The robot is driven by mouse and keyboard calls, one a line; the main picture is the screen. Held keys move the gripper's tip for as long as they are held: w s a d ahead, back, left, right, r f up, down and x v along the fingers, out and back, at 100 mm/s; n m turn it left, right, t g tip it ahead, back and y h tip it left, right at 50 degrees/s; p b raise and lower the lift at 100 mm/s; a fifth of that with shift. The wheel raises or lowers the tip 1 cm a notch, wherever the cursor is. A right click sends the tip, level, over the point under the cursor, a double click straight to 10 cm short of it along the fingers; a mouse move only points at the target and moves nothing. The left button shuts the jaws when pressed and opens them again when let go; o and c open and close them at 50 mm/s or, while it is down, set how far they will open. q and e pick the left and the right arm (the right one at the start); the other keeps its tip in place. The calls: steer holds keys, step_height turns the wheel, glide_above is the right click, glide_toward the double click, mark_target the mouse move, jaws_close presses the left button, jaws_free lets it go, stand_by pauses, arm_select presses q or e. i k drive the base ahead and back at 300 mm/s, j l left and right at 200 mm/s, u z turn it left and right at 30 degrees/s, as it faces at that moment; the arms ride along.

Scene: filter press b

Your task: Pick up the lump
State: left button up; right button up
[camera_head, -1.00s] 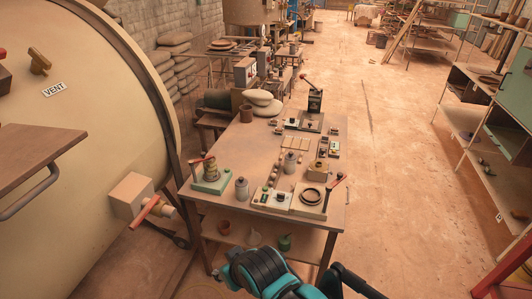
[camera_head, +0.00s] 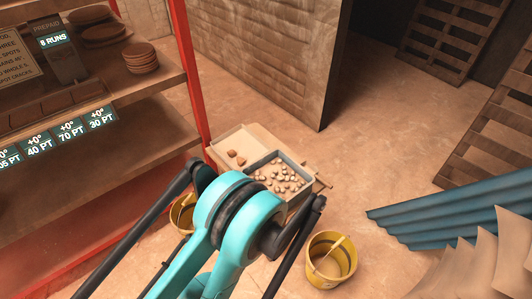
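Two small orange-brown lumps, one at the back (camera_head: 232,153) and one in front (camera_head: 241,161), lie in a shallow pale tray (camera_head: 247,140) on a small stand. Beside it is a grey-rimmed bin (camera_head: 302,181) holding several small pale lumps (camera_head: 278,176). I cannot tell which of these is the task's lump. My teal and black arm parts fill the lower middle and hide the near side of the stand. Neither gripper's fingertips show.
A red-framed shelf (camera_head: 190,70) with stacked brown discs (camera_head: 141,57) and price signs stands at left. A yellow bucket (camera_head: 331,262) sits right of my arm, another (camera_head: 182,214) left. Blue corrugated sheets (camera_head: 450,212) lie at right. Floor behind the stand is clear.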

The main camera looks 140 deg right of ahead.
mark_target(232, 153)
steer(key=z, duration=4.4)
steer(key=i+j+z, duration=0.15)
steer(key=i+z, duration=0.35)
steer(key=i+j+z, duration=0.25)
steer(key=z, duration=0.25)
steer(key=i+j+z, duration=0.45)
steer(key=k, duration=0.1)
